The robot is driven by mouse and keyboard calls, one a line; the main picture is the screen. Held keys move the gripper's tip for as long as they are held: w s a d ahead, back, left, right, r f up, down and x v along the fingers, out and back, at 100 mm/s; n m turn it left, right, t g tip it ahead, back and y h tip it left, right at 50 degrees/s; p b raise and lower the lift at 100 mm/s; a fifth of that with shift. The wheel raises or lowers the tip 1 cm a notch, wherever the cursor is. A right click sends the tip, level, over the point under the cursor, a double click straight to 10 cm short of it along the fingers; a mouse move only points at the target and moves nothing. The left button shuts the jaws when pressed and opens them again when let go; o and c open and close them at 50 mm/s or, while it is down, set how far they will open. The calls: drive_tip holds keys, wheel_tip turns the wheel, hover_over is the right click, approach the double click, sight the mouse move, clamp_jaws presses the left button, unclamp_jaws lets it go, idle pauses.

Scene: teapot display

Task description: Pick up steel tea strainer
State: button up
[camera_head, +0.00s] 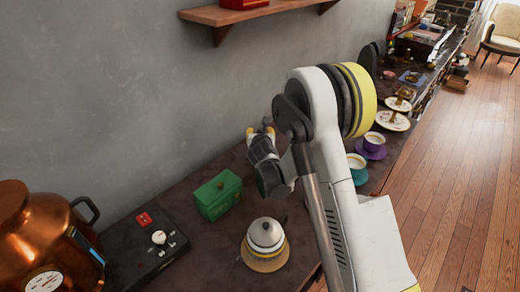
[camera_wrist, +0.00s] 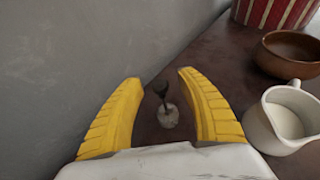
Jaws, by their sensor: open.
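The steel tea strainer (camera_wrist: 168,116) seems to be the small object with a pale round part and a dark narrow part behind it. It lies on the dark counter (camera_wrist: 222,65) near the wall, below and between my fingers in the wrist view. My gripper (camera_wrist: 160,78) is open, with its two yellow fingers on either side of the strainer in the picture. There is a gap between the fingers and nothing is held. In the head view my gripper (camera_head: 260,129) is over the counter close to the wall, and I cannot make out the strainer there.
A white jug (camera_wrist: 268,125), brown bowl (camera_wrist: 280,65) and red-striped container (camera_wrist: 270,8) stand to the right in the wrist view. In the head view a green box (camera_head: 219,196), striped teapot (camera_head: 266,240) and copper urn (camera_head: 45,240) stand nearer. The grey wall (camera_head: 110,90) borders the left.

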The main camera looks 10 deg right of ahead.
drive_tip(key=shift+c, duration=0.6)
clamp_jaws()
drive_tip(key=shift+r, duration=0.15)
